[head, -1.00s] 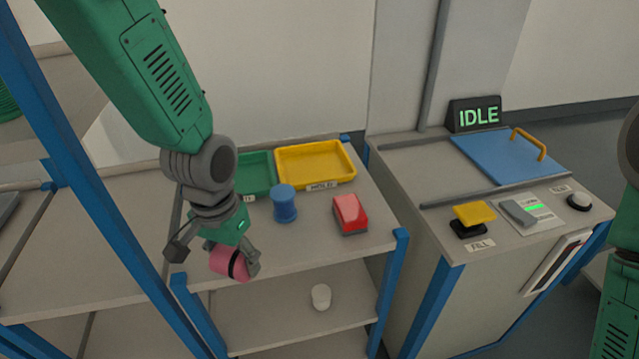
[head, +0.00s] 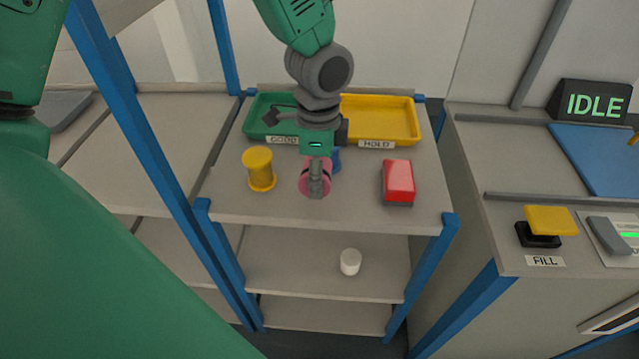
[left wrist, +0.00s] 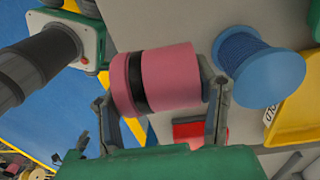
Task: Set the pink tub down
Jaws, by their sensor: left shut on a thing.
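The pink tub (head: 306,179), with a black band, is in my left gripper (head: 317,180), in front of the blue spool in the head view. In the left wrist view the pink tub (left wrist: 158,78) lies between the two fingers of my left gripper (left wrist: 162,110), which are shut on it. Whether its underside touches the shelf top (head: 350,207) I cannot tell. My right gripper is not in view.
A blue spool (left wrist: 258,65) stands close by the tub. A yellow spool (head: 260,170) is to its left and a red box (head: 398,182) to its right. Behind are a green tray (head: 258,117) and a yellow tray (head: 405,122). A white cup (head: 350,262) is below.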

